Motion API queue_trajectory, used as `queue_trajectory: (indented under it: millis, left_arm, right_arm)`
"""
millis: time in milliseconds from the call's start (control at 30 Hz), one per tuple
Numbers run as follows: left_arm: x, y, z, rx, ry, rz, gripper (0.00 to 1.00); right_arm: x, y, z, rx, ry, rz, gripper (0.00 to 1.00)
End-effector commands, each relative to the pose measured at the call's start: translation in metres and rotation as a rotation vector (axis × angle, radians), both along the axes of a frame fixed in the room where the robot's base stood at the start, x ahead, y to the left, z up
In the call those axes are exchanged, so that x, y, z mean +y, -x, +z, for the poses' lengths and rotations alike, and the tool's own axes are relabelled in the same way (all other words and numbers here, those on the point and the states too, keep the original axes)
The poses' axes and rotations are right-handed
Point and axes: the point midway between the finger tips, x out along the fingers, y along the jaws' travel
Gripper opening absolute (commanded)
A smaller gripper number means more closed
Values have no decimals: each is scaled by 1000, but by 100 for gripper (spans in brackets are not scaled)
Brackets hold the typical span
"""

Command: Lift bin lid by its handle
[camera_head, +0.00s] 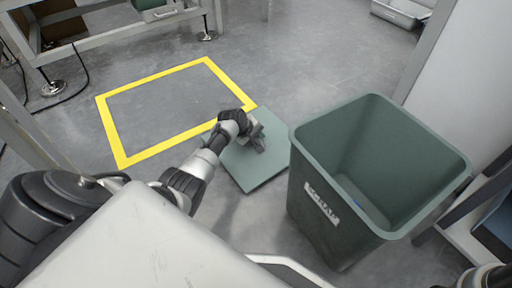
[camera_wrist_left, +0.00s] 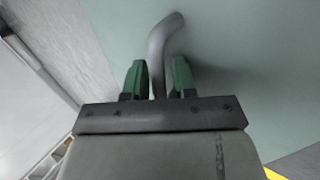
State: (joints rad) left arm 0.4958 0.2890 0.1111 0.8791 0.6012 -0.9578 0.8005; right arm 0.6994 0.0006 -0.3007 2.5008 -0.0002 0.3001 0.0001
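The bin (camera_head: 335,235) is a dark green, open-topped box with a white label, right of centre in the head view. Its lid (camera_head: 253,178), a flat grey-green plate, is off the bin, just to its left. My left gripper (camera_head: 256,142) is over the lid. In the left wrist view, its two green fingers (camera_wrist_left: 158,80) stand on either side of the bent grey handle (camera_wrist_left: 160,45) and look closed on it. The lid's surface (camera_wrist_left: 245,70) fills much of that view. The lid's height above the floor is hard to tell. My right gripper is not seen.
A yellow taped rectangle (camera_head: 208,60) on the grey floor lies left of the lid, with its inside empty. A metal-framed bench (camera_head: 120,40) stands at the back left. A grey tray (camera_head: 400,13) is at the back right, and a pale panel (camera_head: 465,90) rises beside the bin.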

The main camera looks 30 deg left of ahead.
Motion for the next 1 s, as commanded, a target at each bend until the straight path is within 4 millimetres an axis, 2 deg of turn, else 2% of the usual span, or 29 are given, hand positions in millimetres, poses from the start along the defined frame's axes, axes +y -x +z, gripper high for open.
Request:
queue_trajectory:
  millis: [100, 267, 300, 667, 867, 1000]
  left_arm:
    - [0, 0, 1, 0, 0, 0, 26]
    - [0, 0, 1, 0, 0, 0, 2]
    - [0, 0, 1, 0, 0, 0, 0]
    - [0, 0, 7, -2, 1, 0, 0]
    - [0, -1, 28, -3, 1, 0, 0]
    - [0, -1, 52, -3, 1, 0, 0]
  right_arm:
    - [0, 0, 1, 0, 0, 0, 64]
    - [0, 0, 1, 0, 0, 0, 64]
    - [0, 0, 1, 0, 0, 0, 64]
    - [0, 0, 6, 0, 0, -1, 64]
    - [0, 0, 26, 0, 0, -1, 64]
    - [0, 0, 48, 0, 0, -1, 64]
